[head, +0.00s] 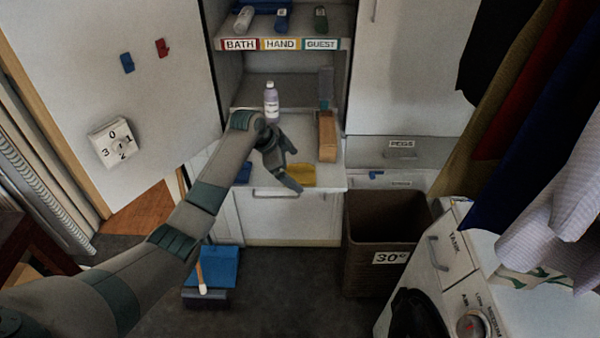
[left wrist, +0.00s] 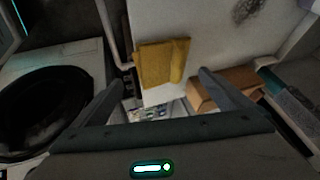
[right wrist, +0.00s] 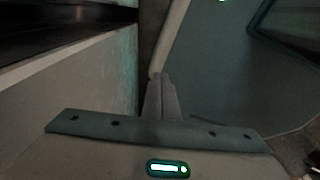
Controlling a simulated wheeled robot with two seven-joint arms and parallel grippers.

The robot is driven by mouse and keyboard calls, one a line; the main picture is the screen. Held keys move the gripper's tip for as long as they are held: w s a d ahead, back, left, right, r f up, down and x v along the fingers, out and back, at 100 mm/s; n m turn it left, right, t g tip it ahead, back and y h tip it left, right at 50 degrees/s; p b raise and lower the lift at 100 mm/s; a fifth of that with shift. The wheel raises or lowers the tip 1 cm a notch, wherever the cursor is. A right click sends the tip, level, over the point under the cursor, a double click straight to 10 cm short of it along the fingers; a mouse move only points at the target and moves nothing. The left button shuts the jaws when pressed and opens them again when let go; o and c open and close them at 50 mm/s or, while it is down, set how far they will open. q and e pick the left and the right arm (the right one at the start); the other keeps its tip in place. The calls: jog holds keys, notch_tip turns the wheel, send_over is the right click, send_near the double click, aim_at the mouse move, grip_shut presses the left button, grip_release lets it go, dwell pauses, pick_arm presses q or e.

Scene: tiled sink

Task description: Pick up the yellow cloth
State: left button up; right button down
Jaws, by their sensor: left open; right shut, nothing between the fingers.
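The yellow cloth (head: 303,175) lies on the white shelf (head: 330,180) at its front edge, just right of my left gripper in the head view. In the left wrist view the folded yellow cloth (left wrist: 163,63) lies ahead, between the lines of the two fingers and apart from them. My left gripper (head: 292,172) is open and empty. It covers part of the shelf in the head view. My right gripper (right wrist: 161,78) shows only in the right wrist view, with its fingers together and nothing between them.
A lilac bottle (head: 271,103) and a tan box (head: 327,138) stand on the shelf behind the cloth. A blue item (head: 243,173) lies left of my gripper. A brown basket (head: 385,225) stands below right.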

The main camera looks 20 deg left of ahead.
aim_at(301, 174)
pick_arm(q)
jog(key=shift+p+x, duration=0.6)
jog(key=shift+x, duration=1.3)
jog(key=shift+w+a, duration=0.15)
jog(key=shift+a, duration=0.05)
jog(key=c, duration=1.1)
